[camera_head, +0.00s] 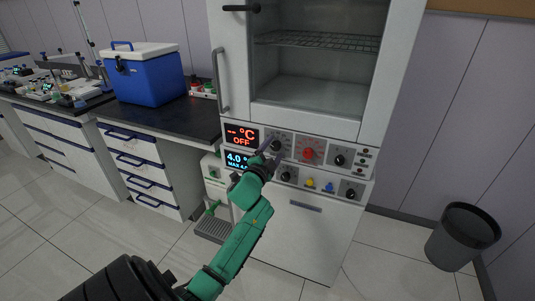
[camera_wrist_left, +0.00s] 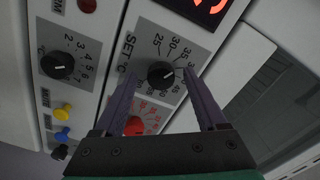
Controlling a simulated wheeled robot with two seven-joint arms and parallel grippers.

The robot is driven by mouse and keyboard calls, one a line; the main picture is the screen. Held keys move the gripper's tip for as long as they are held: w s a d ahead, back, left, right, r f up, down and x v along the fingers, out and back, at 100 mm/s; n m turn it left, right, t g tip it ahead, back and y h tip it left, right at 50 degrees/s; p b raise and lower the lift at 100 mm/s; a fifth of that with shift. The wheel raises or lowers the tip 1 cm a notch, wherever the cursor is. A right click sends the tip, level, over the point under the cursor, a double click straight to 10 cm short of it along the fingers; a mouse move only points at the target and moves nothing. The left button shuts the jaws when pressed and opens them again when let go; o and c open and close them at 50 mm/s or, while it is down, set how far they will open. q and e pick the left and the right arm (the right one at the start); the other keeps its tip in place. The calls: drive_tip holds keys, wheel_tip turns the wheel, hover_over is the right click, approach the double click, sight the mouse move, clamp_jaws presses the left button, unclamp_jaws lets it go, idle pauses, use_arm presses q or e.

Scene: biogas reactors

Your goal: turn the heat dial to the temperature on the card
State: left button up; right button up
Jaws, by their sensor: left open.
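The heat dial (camera_head: 276,144) is a black knob on the upper control strip of the white cabinet. In the left wrist view the heat dial (camera_wrist_left: 161,73) sits on a grey plate marked "SET °C" with numbers around it, from 25 upward. Its white pointer line points right and slightly up. My left gripper (camera_head: 272,153) is open at the panel, its two purple fingers on either side of the dial in the wrist view. I cannot tell whether they touch it. The red display (camera_head: 241,136) reads "-- °C OFF". I see no card. My right gripper is out of view.
A red knob (camera_head: 308,154) and a black knob (camera_head: 340,160) sit along the same strip. Below are a blue display (camera_head: 237,160), more knobs and a yellow button (camera_head: 310,183). A blue cooler (camera_head: 150,80) stands on the left bench. A bin (camera_head: 462,237) stands right.

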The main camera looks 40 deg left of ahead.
use_arm(q)
drive_tip(key=v, duration=1.4)
drive_tip(key=shift+b, duration=0.4)
drive_tip(key=s+d+f+n+g+h+p, duration=0.1)
drive_tip(key=s+d+f+g, duration=0.15)
drive_tip(key=f, duration=0.85)
drive_tip(key=s+d+f+n+g+h+p, duration=0.1)
drive_tip(key=d+f+g+h, duration=0.15)
drive_tip(key=f, duration=0.85)
drive_tip(key=s+d+f+n+g+h+p, duration=0.1)
drive_tip(key=d+f+g, duration=0.2)
drive_tip(key=f, duration=0.8)
drive_tip(key=s+d+f+n+g, duration=0.1)
drive_tip(key=s+f+g, duration=0.1)
drive_tip(key=s+f, duration=0.3)
drive_tip(key=s+d+f+n+g+h+p, duration=0.1)
drive_tip(key=s+f, duration=0.5)
drive_tip(key=s, duration=0.7)
drive_tip(key=s+d+f+g+p, duration=0.1)
drive_tip(key=s+d+f+g, duration=0.2)
drive_tip(key=s, duration=0.7)
wheel_tip(320, 180, down, 4)
drive_tip(key=shift+d+r+n+g, duration=0.25)
drive_tip(key=shift+n+g, duration=0.15)
drive_tip(key=shift+g, duration=0.6)
